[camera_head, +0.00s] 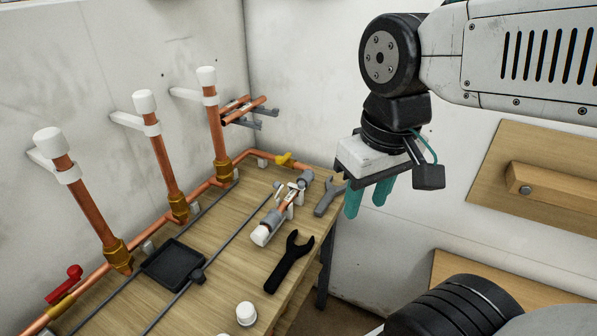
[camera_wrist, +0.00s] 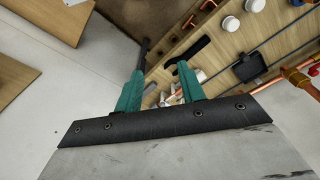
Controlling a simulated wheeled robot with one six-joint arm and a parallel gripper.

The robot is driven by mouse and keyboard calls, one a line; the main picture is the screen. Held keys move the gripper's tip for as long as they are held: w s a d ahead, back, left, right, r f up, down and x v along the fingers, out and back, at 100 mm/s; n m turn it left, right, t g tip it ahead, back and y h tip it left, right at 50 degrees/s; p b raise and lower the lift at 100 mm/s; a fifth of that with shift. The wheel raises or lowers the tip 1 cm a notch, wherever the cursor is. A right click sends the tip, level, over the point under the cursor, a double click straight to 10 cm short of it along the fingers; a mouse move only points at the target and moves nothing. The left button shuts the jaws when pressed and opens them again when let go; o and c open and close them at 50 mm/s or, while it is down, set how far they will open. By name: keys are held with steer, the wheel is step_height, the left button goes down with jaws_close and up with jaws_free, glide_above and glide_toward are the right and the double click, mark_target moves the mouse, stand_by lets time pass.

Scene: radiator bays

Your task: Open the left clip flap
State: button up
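Small white flap-like parts stick up there, but I cannot tell how far each flap is open. The clips also show in the wrist view (camera_wrist: 172,98), partly hidden behind the fingers. My gripper (camera_head: 367,200) has teal fingers spread apart with nothing between them. It hangs in the air to the right of the clips, apart from them. Its fingers also show in the wrist view (camera_wrist: 159,72).
A black wrench (camera_head: 288,264) and a grey wrench (camera_head: 328,198) lie near the clips. A black tray (camera_head: 173,263), a white cap (camera_head: 246,313) and grey rods are on the bench. Upright copper pipes (camera_head: 170,175) line the wall. Free air surrounds my gripper.

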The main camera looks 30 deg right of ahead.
steer(key=w+n+g, duration=0.1)
steer(key=w+n, duration=0.3)
steer(key=w, duration=1.2)
steer(key=w+a+f+n+g+y, duration=0.1)
steer(key=w+f, duration=0.3)
steer(key=w, duration=0.3)
steer(key=w+a+f+n+y, duration=0.1)
steer(key=w+f+n, duration=0.1)
steer(key=w+f, duration=0.35)
steer(key=f, duration=0.4)
steer(key=w+f, duration=0.1)
steer(key=f, duration=0.1)
steer(key=shift+a+f, duration=0.1)
steer(key=shift+a, duration=0.25)
